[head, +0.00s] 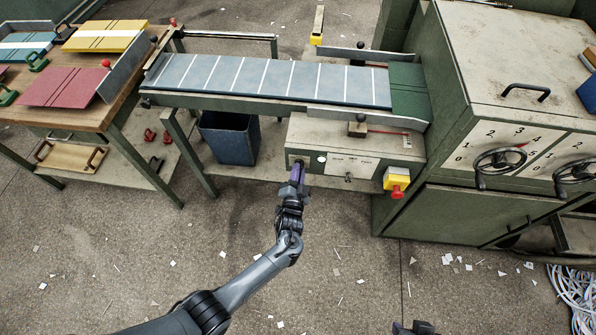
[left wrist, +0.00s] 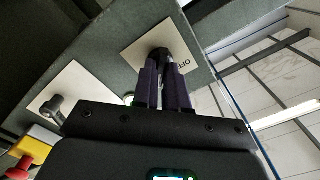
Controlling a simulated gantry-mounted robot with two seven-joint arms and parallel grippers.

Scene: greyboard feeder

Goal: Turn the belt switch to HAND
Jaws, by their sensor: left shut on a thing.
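The belt switch is a black knob (left wrist: 162,54) on a pale plate (left wrist: 140,44) lettered OFF in the left wrist view. My left gripper (head: 298,172), with dark purple fingers, is at the left end of the grey control box's front panel (head: 345,165). Its fingers (left wrist: 165,80) are shut on the knob and cover much of it, so its pointing direction is unclear. The HAND lettering cannot be read. A small part of my right gripper (head: 415,328) shows at the bottom edge of the head view, well away from the panel; its jaws cannot be made out.
A second black switch (head: 348,177) sits right of the gripper. A red stop button (head: 397,191) on a yellow box (head: 397,178) is at the panel's right end. The belt (head: 270,80) runs above. A blue bin (head: 229,137) stands left. Floor in front is open, with paper scraps.

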